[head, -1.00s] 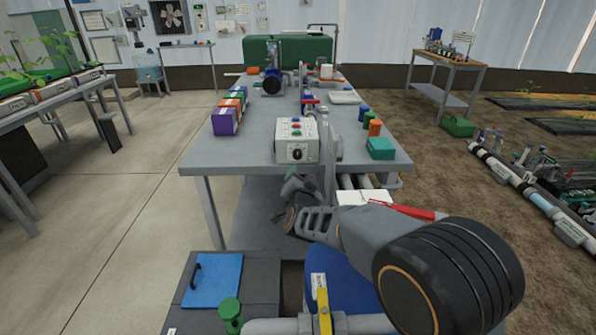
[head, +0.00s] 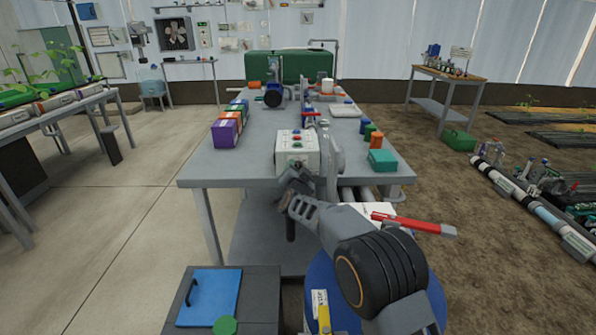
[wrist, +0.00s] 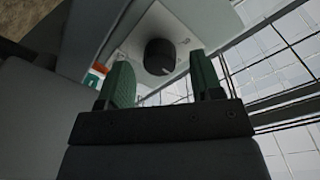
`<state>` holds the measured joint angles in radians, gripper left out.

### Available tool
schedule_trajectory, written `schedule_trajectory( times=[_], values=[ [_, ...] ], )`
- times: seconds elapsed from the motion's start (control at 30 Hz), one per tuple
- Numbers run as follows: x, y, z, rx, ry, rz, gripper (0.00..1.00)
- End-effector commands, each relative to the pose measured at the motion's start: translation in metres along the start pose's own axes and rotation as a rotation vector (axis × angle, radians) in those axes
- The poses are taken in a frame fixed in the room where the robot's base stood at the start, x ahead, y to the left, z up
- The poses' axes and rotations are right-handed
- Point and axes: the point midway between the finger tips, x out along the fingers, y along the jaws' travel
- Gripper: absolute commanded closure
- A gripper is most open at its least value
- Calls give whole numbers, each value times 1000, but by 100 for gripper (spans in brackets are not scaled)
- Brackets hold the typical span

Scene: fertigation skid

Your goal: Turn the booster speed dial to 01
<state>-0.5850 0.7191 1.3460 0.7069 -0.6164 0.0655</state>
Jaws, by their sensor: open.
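The booster control box (head: 297,148) is a white box near the front edge of the grey table, with colored buttons on its top. In the wrist view its white face (wrist: 195,25) carries a round black dial (wrist: 160,56). My gripper (wrist: 165,82) is open, with its two green-padded fingers apart and pointing at the dial. The dial sits just beyond the fingertips, roughly between them; I cannot tell if they touch it. In the head view my gripper (head: 291,180) is in front of the box and hides the dial. The dial's setting is not readable.
The grey table (head: 235,165) holds a purple box (head: 226,133) at left and a teal box (head: 382,160) at right. A red-handled lever (head: 415,223) is right of my arm. A blue-lidded bin (head: 211,296) stands below left.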

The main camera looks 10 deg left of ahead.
Motion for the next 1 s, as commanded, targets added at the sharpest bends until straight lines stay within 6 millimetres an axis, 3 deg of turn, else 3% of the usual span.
schedule_trajectory(
  times=[0.53, 1.0],
  values=[
    [10, 0, 0, -1, 0, 0, 41],
    [10, 0, 0, -1, 0, 0, 86]
  ],
)
